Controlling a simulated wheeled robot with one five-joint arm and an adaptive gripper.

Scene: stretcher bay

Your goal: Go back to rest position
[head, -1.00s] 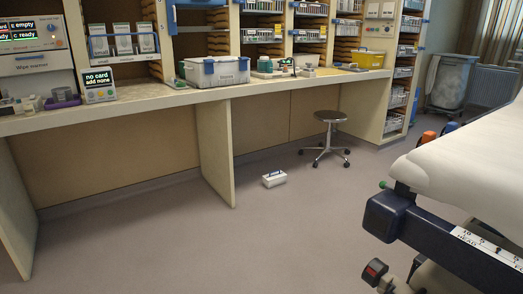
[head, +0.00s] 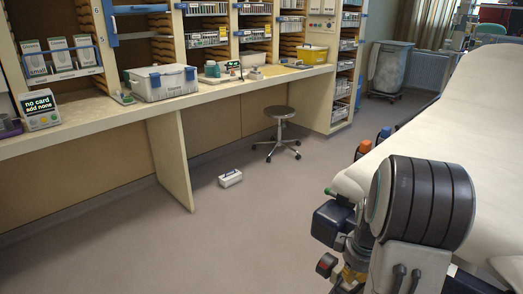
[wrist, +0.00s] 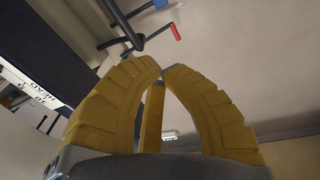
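My gripper (wrist: 164,68) shows in the wrist view with two yellow ribbed fingers. Their tips come together, and I see nothing held between them. In the head view a large grey and black joint of my arm stands at the lower right, in front of the stretcher. The fingers are not clearly visible in that view. The stretcher (head: 440,120) has a pale mattress and dark blue corner parts. In the wrist view its dark side with a white marked label (wrist: 38,85) lies at the left of the fingers.
A long counter (head: 95,122) runs along the left, with a lidded box (head: 162,84) on it. A round stool (head: 279,113) stands farther back. The floor between counter and stretcher is otherwise clear.

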